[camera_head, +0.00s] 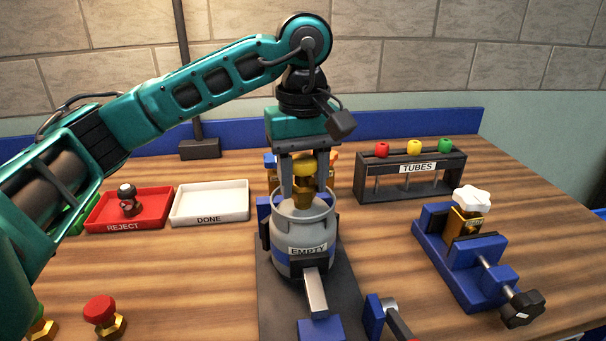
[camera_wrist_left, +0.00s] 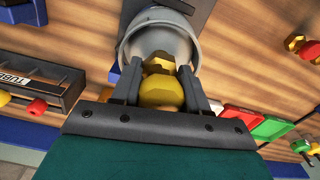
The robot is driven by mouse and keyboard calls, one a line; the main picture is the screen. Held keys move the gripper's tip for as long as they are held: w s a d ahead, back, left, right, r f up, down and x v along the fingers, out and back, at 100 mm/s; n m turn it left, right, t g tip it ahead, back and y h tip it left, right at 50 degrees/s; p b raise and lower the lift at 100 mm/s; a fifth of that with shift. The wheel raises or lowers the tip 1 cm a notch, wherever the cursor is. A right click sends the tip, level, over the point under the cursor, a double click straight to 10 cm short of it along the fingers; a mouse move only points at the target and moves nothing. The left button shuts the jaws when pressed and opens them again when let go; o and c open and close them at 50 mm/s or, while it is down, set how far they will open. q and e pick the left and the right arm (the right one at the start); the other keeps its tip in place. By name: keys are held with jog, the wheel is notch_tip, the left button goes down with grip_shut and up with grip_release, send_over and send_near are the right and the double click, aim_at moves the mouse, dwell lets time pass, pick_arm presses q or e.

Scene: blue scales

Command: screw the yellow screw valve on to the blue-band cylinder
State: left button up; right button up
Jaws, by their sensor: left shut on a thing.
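The yellow screw valve (camera_head: 304,168) has a yellow knob above a brass body. My left gripper (camera_head: 304,185) points down and is shut on it. In the left wrist view the yellow knob (camera_wrist_left: 161,93) lies between my two fingers (camera_wrist_left: 160,92). The grey blue-band cylinder (camera_head: 299,255), labelled EMPTY, stands upright in a clamp on a dark base plate. The valve is over the cylinder's open collar, its lower end near the top; I cannot tell whether it touches the neck. My right gripper is not in view.
A red REJECT tray (camera_head: 97,222) holds a dark valve, beside a white DONE tray (camera_head: 209,214). A TUBES rack (camera_head: 413,190) stands back right. A blue vise (camera_head: 455,262) holds a white-topped brass valve (camera_head: 470,206). A red-topped valve (camera_head: 101,312) stands front left.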

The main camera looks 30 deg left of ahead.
aim_at(303, 159)
pick_arm(q)
jog(key=shift+f+b, duration=0.45)
jog(key=shift+f, duration=0.2)
jog(key=o, duration=1.3)
jog(key=shift+o, duration=0.2)
jog(key=shift+r, duration=0.35)
notch_tip(303, 159, up, 12)
jog(key=p, duration=0.3)
jog(key=shift+f, duration=0.25)
jog(key=shift+r, duration=0.4)
